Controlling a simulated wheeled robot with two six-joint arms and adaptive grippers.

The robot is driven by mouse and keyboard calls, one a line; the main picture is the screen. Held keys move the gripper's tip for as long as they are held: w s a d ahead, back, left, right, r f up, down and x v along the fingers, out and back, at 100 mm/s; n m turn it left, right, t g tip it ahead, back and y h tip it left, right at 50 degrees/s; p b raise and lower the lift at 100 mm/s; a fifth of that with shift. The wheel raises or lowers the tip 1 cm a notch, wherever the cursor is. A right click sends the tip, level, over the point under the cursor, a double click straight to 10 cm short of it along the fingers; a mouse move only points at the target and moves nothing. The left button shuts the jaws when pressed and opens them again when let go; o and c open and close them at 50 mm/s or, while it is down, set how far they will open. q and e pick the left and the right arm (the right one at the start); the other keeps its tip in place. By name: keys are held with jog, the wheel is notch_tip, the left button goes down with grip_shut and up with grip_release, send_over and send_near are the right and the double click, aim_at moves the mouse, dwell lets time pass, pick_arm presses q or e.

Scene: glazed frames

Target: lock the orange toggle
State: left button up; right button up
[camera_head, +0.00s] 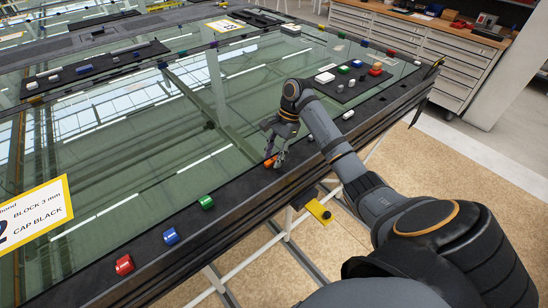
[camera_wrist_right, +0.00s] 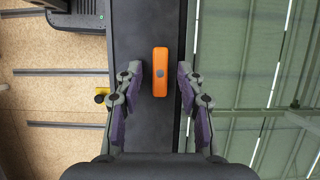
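The orange toggle (camera_head: 269,162) sits on the black frame rail along the near edge of the glass. In the right wrist view the orange toggle (camera_wrist_right: 160,85) is an upright oblong with a grey round spot in its middle, lengthwise along the rail. My right gripper (camera_head: 275,160) points down at it, its fingers partly hiding it in the head view. In the wrist view the right gripper (camera_wrist_right: 160,74) is open, one finger on each side of the toggle, with gaps between. My left gripper is not in view.
Green (camera_head: 206,202), blue (camera_head: 171,235) and red (camera_head: 124,265) blocks sit along the same rail to the left. A white block (camera_head: 348,115) is farther right. A yellow part (camera_head: 318,212) juts below the rail. The large glass pane (camera_head: 130,150) lies beyond.

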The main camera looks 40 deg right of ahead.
jog(key=shift+c, duration=1.6)
jog(key=c, duration=0.5)
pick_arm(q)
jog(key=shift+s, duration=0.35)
